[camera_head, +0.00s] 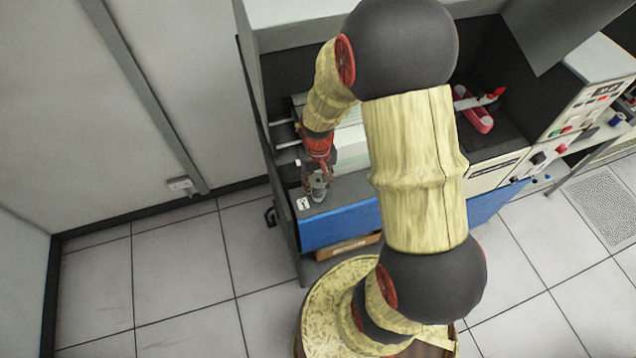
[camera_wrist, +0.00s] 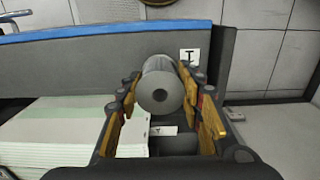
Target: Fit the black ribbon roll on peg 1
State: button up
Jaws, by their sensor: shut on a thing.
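My gripper (camera_head: 318,190) reaches down into the open cabinet, over the grey ledge by its left end. In the wrist view my gripper (camera_wrist: 158,82) is shut on a dark grey roll (camera_wrist: 172,72) with a dark round hole in its near end. I take this to be the black ribbon roll. A white label (camera_wrist: 189,56), reading 1 in the head view (camera_head: 303,203), lies on the ledge just beside the roll. Peg 1 itself cannot be made out; the roll and fingers may hide it. Whether the roll touches the ledge I cannot tell.
A blue front panel (camera_head: 340,226) edges the grey ledge (camera_wrist: 70,70). A pale card stack (camera_wrist: 60,125) lies beside my gripper. A second white label (camera_wrist: 162,130) shows between my fingers. A pink-red holder (camera_head: 473,112) sits further right. The cabinet's left wall stands close by.

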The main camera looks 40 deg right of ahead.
aim_at(318, 189)
jog(key=shift+f+b, duration=1.05)
jog(key=shift+f, duration=0.5)
dwell(0.5)
jog(key=o, duration=1.2)
jog(key=shift+o, duration=0.6)
notch_tip(318, 189, up, 12)
jog(key=s+a+r+n+t+b, duration=0.3)
jog(key=s+a+r+t+b, duration=0.2)
jog(key=s+a+b, duration=0.7)
jog(key=b, duration=0.3)
jog(key=shift+r+t, duration=0.2)
jog(key=shift+t, duration=0.1)
